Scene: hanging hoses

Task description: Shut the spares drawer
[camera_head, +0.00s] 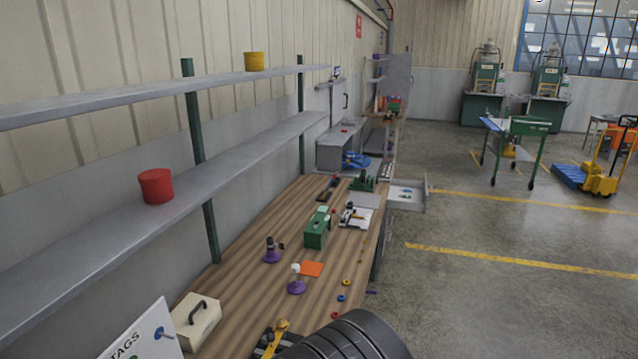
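A pale grey drawer (407,196) stands pulled out from the right side of the long workbench, in the middle distance. Its front panel (426,193) faces right, over the aisle. A few small items seem to lie inside, too small to tell. No label is readable on it, so I cannot tell from a marking that it is the spares drawer. My gripper does not show in this view. A dark ribbed rounded part, probably of my arm, fills the bottom edge and hides some of the near bench.
Shelves (230,155) run along the left wall. The concrete floor (480,300) right of the bench is clear, with yellow lines.

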